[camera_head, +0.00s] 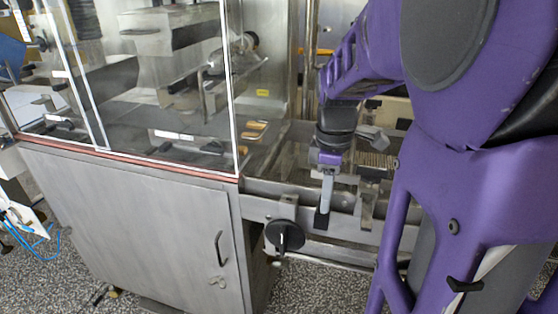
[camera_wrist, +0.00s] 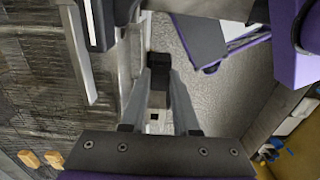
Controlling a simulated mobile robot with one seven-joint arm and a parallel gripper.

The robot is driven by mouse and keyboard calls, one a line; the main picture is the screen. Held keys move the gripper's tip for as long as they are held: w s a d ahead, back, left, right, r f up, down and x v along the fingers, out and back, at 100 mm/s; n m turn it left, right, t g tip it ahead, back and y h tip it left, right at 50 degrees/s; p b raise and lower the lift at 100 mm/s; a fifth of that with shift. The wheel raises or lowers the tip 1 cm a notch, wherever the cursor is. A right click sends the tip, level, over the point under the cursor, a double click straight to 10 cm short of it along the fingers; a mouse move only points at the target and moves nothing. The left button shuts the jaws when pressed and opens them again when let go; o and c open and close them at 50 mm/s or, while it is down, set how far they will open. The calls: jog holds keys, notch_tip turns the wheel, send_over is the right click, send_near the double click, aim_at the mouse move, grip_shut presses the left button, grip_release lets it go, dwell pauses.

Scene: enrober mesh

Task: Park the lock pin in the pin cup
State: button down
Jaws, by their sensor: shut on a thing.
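My gripper (camera_head: 323,206) points down beside the machine's steel side rail in the head view. Its two grey fingers also show in the wrist view (camera_wrist: 159,80), closing toward each other. They are shut on a small dark piece, which I take to be the lock pin (camera_wrist: 160,66); its shape is mostly hidden by the fingers. A black block also shows at the fingertips in the head view, in front of the rail; I cannot tell whether it is fingertip, pin or cup. I cannot pick out the pin cup with certainty in either view.
A glass-sided cabinet (camera_head: 130,215) fills the left. A black handwheel (camera_head: 285,235) sticks out left of my gripper. The mesh belt (camera_wrist: 50,95) lies left in the wrist view, with small orange-brown pieces (camera_wrist: 55,160) on it.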

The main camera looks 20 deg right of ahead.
jog(key=c, duration=0.6)
grip_release()
